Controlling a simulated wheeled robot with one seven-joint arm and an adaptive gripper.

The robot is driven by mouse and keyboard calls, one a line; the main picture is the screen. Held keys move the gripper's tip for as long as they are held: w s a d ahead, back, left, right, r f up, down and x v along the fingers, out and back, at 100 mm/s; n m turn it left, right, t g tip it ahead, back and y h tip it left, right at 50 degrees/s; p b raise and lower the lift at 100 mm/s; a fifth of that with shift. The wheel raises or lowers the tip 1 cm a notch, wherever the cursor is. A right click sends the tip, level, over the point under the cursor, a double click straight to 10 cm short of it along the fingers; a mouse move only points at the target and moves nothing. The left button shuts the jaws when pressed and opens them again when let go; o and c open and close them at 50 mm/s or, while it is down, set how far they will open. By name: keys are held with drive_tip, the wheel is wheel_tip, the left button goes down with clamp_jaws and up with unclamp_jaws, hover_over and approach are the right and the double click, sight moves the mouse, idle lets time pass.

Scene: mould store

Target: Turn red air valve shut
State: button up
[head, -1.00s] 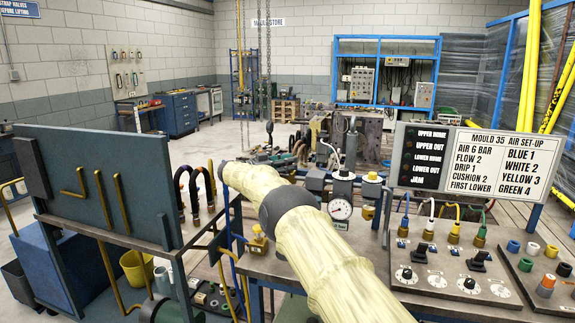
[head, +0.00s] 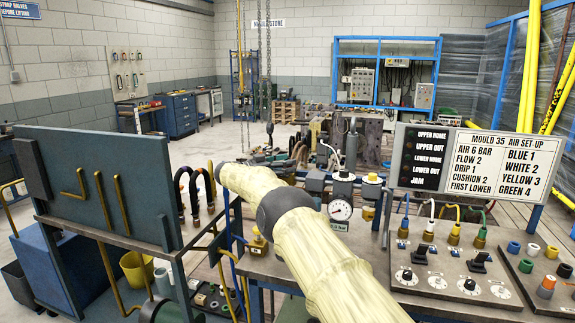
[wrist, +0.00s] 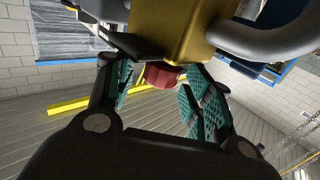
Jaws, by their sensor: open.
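In the wrist view a small red part (wrist: 162,74), likely the red air valve's handle, shows just under a brass-coloured block (wrist: 180,30). My gripper (wrist: 158,90) is open, with one teal-padded finger on each side of the red part. The red part lies between or just beyond the fingertips. I cannot tell whether the fingers touch it, nor how far it is turned. In the head view my sleeved arm reaches over the bench, and neither my gripper nor the red valve can be made out.
A grey pipe (wrist: 265,35) curves off the brass block, close above the right finger. In the head view a pressure gauge (head: 340,210) stands beside my arm. A valve panel (head: 440,285) and a sign board (head: 480,165) are to the right. A dark blue panel (head: 95,185) stands left.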

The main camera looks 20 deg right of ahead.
drive_tip(key=s+a, duration=0.2)
drive_tip(key=a, duration=0.9)
drive_tip(key=shift+d, duration=0.1)
